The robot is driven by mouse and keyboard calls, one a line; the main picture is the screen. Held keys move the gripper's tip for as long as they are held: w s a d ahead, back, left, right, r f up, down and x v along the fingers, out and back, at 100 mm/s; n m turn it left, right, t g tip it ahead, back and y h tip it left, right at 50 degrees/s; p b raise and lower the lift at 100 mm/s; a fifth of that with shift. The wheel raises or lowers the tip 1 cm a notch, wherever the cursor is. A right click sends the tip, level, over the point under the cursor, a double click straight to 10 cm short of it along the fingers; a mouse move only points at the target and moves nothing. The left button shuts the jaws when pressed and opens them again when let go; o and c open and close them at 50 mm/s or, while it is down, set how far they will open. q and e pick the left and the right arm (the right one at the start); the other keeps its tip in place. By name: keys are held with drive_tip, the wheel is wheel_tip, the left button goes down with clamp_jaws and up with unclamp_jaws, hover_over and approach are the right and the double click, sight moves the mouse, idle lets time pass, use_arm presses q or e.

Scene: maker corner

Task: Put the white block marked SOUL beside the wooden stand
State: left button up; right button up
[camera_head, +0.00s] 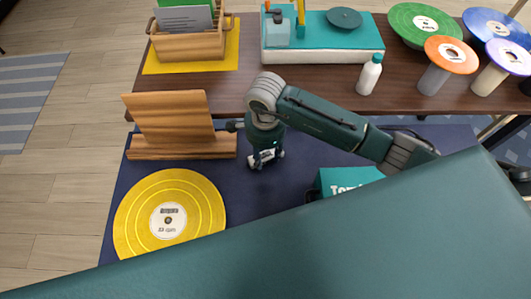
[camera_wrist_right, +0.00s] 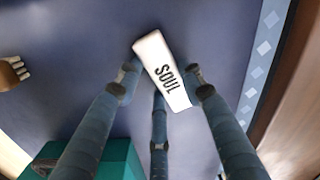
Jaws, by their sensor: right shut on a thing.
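The white block marked SOUL (camera_wrist_right: 164,72) shows in the right wrist view between the fingers of my right gripper (camera_wrist_right: 165,84). In the head view my right gripper (camera_head: 266,158) points down over the dark blue mat, shut on the block, of which only a small white part (camera_head: 262,157) shows. The wooden stand (camera_head: 180,147) is upright on the mat, just left of my right gripper, with a gap between its base and the block. I cannot tell whether the block touches the mat. My left gripper is not in view.
A yellow record (camera_head: 195,206) lies in front of the stand. A teal box (camera_head: 345,178) is to the right of the gripper. A white bottle (camera_head: 369,75), a turntable (camera_head: 322,50) and a wooden crate (camera_head: 187,47) stand farther back. Bare mat (camera_head: 245,190) lies in front of the gripper.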

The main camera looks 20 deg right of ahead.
sight(265, 158)
drive_tip(key=shift+f, duration=0.1)
drive_tip(key=o, duration=1.1)
drive_tip(key=shift+c, duration=0.2)
drive_tip(key=shift+r, duration=0.25)
drive_tip(key=shift+w+r, duration=0.15)
drive_tip(key=shift+r, duration=0.15)
wheel_tip(265, 158, up, 11)
drive_tip(key=b, duration=0.2)
